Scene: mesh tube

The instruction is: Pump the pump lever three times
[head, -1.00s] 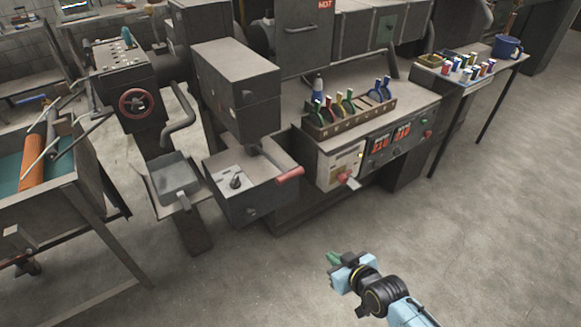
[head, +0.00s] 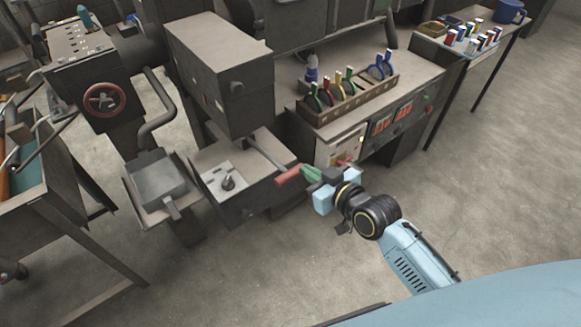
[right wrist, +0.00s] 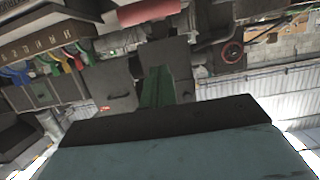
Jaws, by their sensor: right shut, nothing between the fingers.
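The lever with a metal rod and red grip (head: 288,176) sticks out from the dark machine box (head: 240,185) in the middle of the head view. I take it as the pump lever. Its red grip also shows at the top of the right wrist view (right wrist: 148,12). My right gripper (head: 309,173), with green fingers, is shut and empty just right of the grip's end. In the right wrist view the closed fingers (right wrist: 157,88) lie below the grip, with a visible gap. Contact cannot be told from the head view. My left gripper is not in view.
A rack of coloured-handled tools (head: 350,97) stands on the bench to the right, above a panel with red displays (head: 392,122). A grey tray (head: 160,182) and a red handwheel (head: 104,100) are on the left.

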